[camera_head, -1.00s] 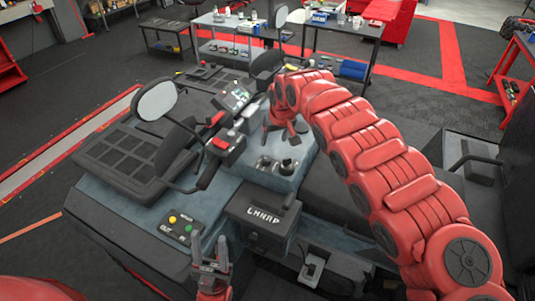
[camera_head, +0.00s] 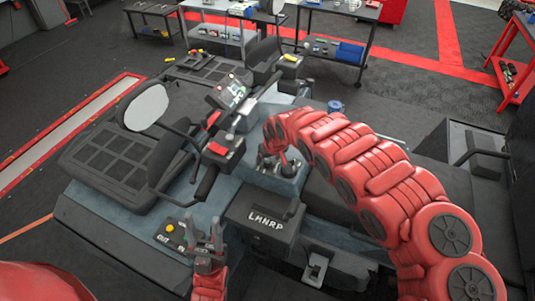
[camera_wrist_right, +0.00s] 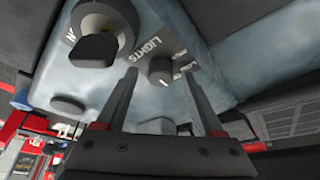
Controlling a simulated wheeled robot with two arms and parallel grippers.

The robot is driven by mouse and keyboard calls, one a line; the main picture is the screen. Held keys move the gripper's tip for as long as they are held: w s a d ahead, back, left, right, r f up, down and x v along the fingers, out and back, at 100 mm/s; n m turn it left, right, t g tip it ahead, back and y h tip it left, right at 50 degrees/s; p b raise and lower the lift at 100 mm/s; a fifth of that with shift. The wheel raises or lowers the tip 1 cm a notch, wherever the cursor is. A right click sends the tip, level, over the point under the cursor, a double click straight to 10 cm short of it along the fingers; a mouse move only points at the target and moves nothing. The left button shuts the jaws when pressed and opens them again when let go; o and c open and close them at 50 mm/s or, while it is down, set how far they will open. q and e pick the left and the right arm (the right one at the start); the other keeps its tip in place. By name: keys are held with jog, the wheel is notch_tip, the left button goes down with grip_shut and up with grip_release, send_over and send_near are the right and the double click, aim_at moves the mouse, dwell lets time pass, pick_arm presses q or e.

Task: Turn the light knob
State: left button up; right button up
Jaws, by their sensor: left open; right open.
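The light knob (camera_wrist_right: 160,70) is a dark round knob beside the printed word LIGHTS on a grey-blue panel in the right wrist view. My right gripper (camera_wrist_right: 160,76) is open, with one finger on each side of the knob in the picture; I cannot tell whether they touch it. In the head view my right gripper (camera_head: 273,155) is over the knob panel (camera_head: 262,180) and hides part of it. My left gripper (camera_head: 206,235) is open and empty near the front of the machine, pointing up.
A second, larger knob (camera_wrist_right: 95,38) with a dark grip is left of the light knob. A black box (camera_head: 262,215) with white lettering lies in front of the panel. A handlebar (camera_head: 205,180) and round mirror (camera_head: 146,107) rise at the left.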

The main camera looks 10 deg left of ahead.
jog(key=shift+s, duration=0.1)
jog(key=shift+r, duration=0.1)
jog(key=shift+c, duration=0.9)
grip_shut()
